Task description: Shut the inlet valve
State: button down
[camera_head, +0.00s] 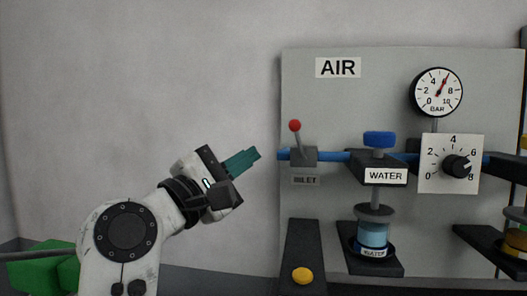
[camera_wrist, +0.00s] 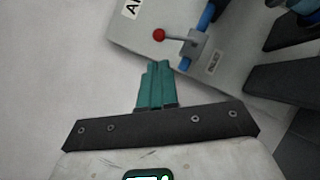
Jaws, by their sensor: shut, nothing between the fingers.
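The inlet valve (camera_head: 303,156) is a grey block on a blue pipe, above a label reading INLET. Its lever (camera_head: 296,137) stands nearly upright with a red ball (camera_head: 295,125) on top. In the wrist view the red ball (camera_wrist: 159,35) and lever (camera_wrist: 177,38) show just beyond my fingertips, with the valve block (camera_wrist: 196,44) to the right. My gripper (camera_head: 254,155) has teal fingers, shut and empty. In the head view it is left of the valve, apart from the lever. The fingers also show in the wrist view (camera_wrist: 156,72).
The grey panel (camera_head: 300,80) carries an AIR label, a pressure gauge (camera_head: 437,92) and a dial (camera_head: 457,166). A blue knob (camera_head: 380,139) sits above a WATER unit (camera_head: 372,235). A yellow button (camera_head: 302,275) is below the valve. Green boxes (camera_head: 45,270) stand at lower left.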

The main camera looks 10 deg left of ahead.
jog(key=v, duration=1.2)
jog(key=shift+s+f+b, duration=0.2)
jog(key=shift+b, duration=0.25)
